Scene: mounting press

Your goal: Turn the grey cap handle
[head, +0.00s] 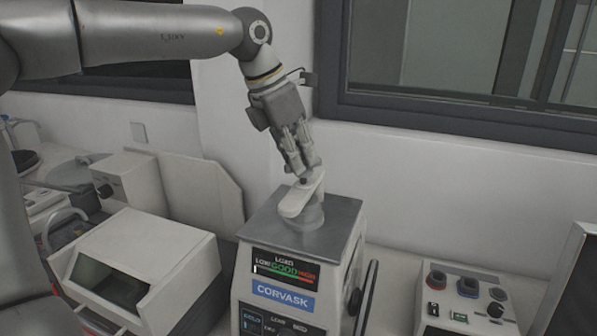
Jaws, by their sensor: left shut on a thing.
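The mounting press (290,285) stands on the bench in the middle of the head view, with a dark metal top plate and a "CORVASK" label on its front. The light grey cap handle (295,202) sits on its round cap on the top plate. The handle points toward the lower left and the upper right. My left gripper (305,176) reaches down from above and is shut on the upper right end of the handle. Its fingertips hide part of that end. My right gripper is not in view.
A beige box with a dark window (150,255) stands left of the press. The wall and a dark window frame (450,115) are behind.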

